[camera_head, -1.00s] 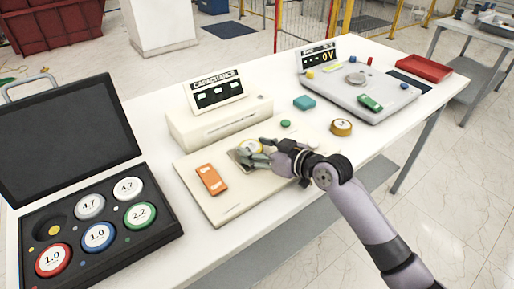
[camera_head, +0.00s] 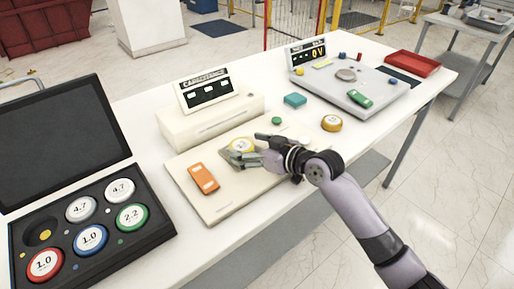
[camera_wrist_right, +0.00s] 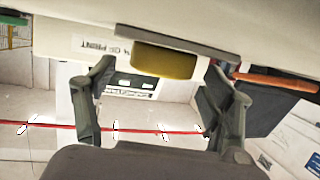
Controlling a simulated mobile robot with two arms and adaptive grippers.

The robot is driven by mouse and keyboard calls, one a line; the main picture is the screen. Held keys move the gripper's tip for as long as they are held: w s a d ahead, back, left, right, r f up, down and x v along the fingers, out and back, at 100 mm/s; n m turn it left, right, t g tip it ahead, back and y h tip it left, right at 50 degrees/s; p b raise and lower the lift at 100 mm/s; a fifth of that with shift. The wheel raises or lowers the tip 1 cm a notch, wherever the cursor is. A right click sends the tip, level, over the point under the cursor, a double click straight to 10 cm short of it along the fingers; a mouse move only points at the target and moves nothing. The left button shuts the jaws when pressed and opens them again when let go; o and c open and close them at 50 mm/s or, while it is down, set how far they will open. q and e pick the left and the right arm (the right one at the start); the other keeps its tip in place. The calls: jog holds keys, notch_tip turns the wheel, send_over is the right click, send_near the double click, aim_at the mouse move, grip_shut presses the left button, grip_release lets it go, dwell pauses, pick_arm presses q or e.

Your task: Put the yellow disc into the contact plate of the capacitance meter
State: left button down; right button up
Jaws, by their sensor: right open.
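A yellow disc (camera_head: 241,145) with a white top lies on the contact plate in front of the capacitance meter (camera_head: 212,108). In the right wrist view the yellow disc (camera_wrist_right: 163,62) shows edge-on against the dark edge of the contact plate (camera_wrist_right: 215,52). My right gripper (camera_head: 238,157) is open at the disc, its fingers partly covering the plate. In the wrist view my right gripper's fingers (camera_wrist_right: 160,80) stand apart on either side of the disc, with gaps visible. My left gripper is not in view.
An open black case (camera_head: 130,190) with several discs stands at left; one slot is empty. An orange device (camera_head: 203,179) lies beside the plate.

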jog(key=b+v, duration=0.1)
jog(key=v, duration=0.9)
jog(key=shift+s+d+r, duration=0.1)
jog(key=shift+s+d, duration=0.1)
jog(key=shift+d, duration=0.1)
jog(key=shift+s+d+r, duration=0.3)
jog(key=shift+s+d, duration=0.1)
jog(key=shift+s, duration=0.05)
